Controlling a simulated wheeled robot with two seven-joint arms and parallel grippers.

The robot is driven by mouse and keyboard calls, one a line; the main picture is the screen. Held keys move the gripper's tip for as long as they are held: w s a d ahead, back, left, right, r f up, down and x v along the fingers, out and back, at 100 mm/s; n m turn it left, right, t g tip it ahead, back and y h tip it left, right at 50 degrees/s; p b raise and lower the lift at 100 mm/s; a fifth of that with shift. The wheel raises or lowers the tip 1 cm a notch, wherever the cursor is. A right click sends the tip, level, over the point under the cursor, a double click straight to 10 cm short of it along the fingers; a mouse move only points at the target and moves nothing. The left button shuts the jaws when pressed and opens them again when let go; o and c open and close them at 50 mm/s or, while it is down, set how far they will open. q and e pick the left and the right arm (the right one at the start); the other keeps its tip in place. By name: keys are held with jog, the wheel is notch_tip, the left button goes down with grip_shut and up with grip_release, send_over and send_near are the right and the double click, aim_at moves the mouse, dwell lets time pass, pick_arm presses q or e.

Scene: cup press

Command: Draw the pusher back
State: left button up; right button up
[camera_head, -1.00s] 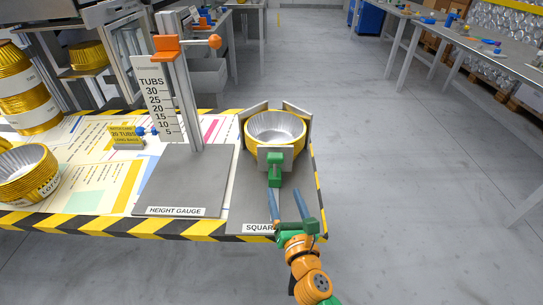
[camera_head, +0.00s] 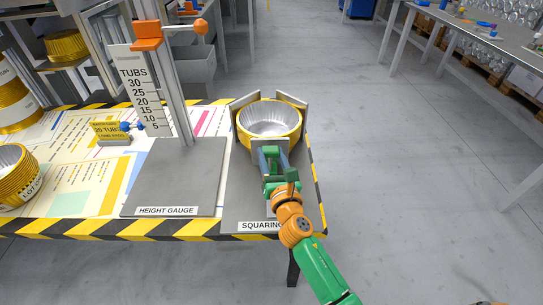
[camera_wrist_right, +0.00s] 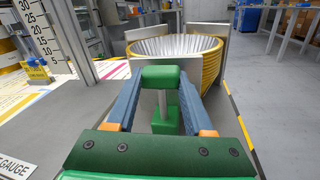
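The pusher has a green handle (camera_wrist_right: 160,77) on a post and a grey plate (camera_wrist_right: 198,78) in front. Its plate stands close against the near side of a stack of yellow-banded silver tubs (camera_head: 270,119) in the squaring station; exact contact cannot be told. My right gripper (camera_head: 272,155) has its blue fingers on either side of the handle. In the right wrist view, the fingers (camera_wrist_right: 160,85) are spread, with the handle between the tips; no clear grip shows. My left gripper is not in view.
Grey corner plates (camera_head: 292,108) stand around the tub stack. The height gauge plate (camera_head: 175,180) and its upright scale (camera_head: 143,95) are to the left. Another tub stack (camera_head: 17,178) stands at far left. The floor right of the striped table edge is clear.

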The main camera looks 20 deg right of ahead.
grip_shut()
dwell(1.2)
